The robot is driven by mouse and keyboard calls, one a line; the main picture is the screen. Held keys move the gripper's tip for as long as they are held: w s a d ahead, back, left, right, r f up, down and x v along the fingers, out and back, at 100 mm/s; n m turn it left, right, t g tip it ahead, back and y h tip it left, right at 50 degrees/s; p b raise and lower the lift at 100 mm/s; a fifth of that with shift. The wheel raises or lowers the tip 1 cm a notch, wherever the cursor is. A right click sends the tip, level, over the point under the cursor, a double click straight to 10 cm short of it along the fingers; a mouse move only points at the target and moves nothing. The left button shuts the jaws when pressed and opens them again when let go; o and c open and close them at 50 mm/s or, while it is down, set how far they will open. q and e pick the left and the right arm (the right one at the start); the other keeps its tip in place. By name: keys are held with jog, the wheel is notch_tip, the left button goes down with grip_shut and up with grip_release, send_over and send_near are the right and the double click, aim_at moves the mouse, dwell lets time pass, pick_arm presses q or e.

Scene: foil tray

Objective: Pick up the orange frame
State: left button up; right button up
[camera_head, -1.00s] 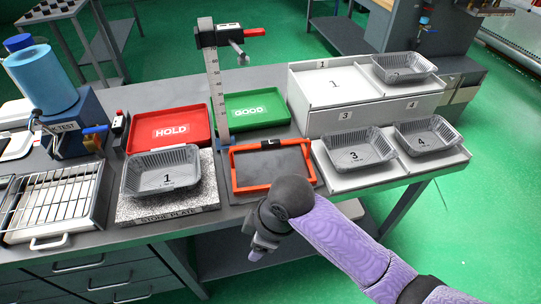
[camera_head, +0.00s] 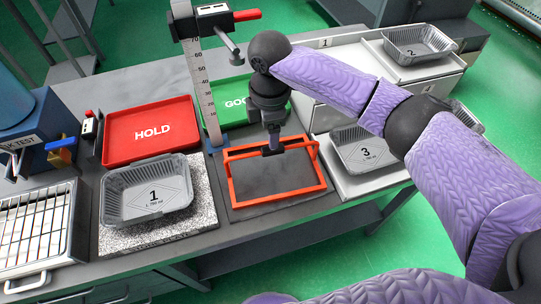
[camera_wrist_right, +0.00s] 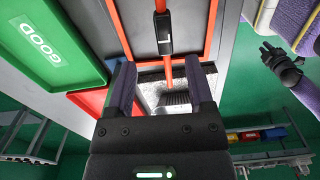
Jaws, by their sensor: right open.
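The orange frame (camera_head: 280,196) lies on a dark plate at the front of the bench, with a raised orange bar and a black grip along its far side. My right gripper (camera_head: 272,143) points down at that bar. In the right wrist view the fingers (camera_wrist_right: 161,88) are apart, one on each side of the orange bar (camera_wrist_right: 167,72); the black grip (camera_wrist_right: 163,34) lies just beyond the fingertips. Contact cannot be told. A dark gripper on a purple arm, seemingly my left one (camera_wrist_right: 283,66), shows small at the right of the wrist view; its jaws are unclear.
The red HOLD tray (camera_head: 188,137) and foil tray 1 (camera_head: 150,205) on its stone plate lie to the left. The green GOOD tray (camera_head: 233,88) and height gauge (camera_head: 203,95) stand behind. Foil tray 3 (camera_head: 366,155) is close on the right.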

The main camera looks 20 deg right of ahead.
aim_at(273, 153)
jog(key=f, duration=0.2)
jog(key=f+b, duration=0.1)
jog(key=f, duration=0.2)
jog(key=f+b, duration=0.1)
jog(key=f, duration=0.1)
jog(key=shift+s+d+f, duration=0.25)
jog(key=shift+f, duration=0.15)
grip_shut()
jog(key=shift+r, duration=0.1)
